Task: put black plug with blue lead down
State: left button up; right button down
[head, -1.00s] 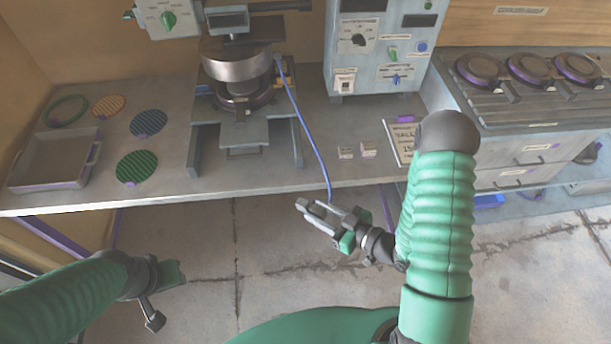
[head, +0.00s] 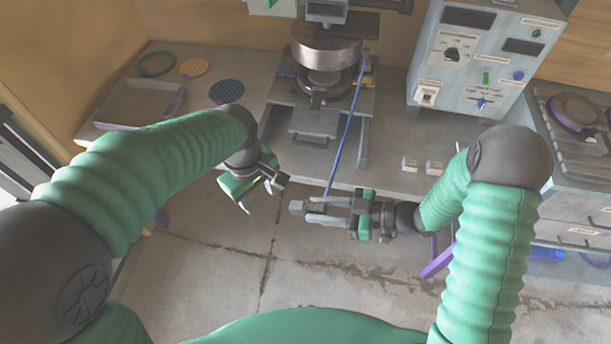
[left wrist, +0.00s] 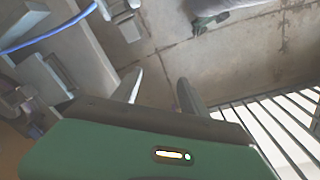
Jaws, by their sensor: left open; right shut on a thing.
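The blue lead (head: 347,130) runs from beside the press (head: 326,55) down past the bench edge to my right gripper (head: 306,212). My right gripper is shut on the black plug at the lead's lower end, in front of the bench. The plug is mostly hidden by the fingers. My left gripper (head: 262,192) is open and empty, just left of the right gripper and apart from it. In the left wrist view, the open left fingers (left wrist: 160,88) have nothing between them. The blue lead (left wrist: 45,38) shows there at upper left.
The bench (head: 385,165) has bare room near its front edge, right of the press. Two small white blocks (head: 410,165) sit there. A control box (head: 475,65) stands behind, a hotplate unit (head: 575,120) at right. A grey tray (head: 130,118) is at left.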

aim_at(302, 203)
jog(key=shift+d, duration=0.15)
pick_arm(q)
jog(key=d+r+n+g, duration=0.1)
jog(key=d+r+n, duration=0.5)
jog(key=d, duration=0.4)
pick_arm(e)
jog(key=shift+r, duration=0.1)
pick_arm(q)
jog(key=f, duration=0.8)
jog(key=w+f, duration=0.1)
jog(key=f, duration=0.3)
jog(key=shift+a+f, duration=0.1)
jog(key=shift+a, duration=0.05)
jog(key=shift+w, duration=0.1)
grip_shut()
pick_arm(e)
jog(key=shift+s, duration=0.1)
jog(key=c, duration=1)
grip_release()
jog(key=shift+o, duration=0.4)
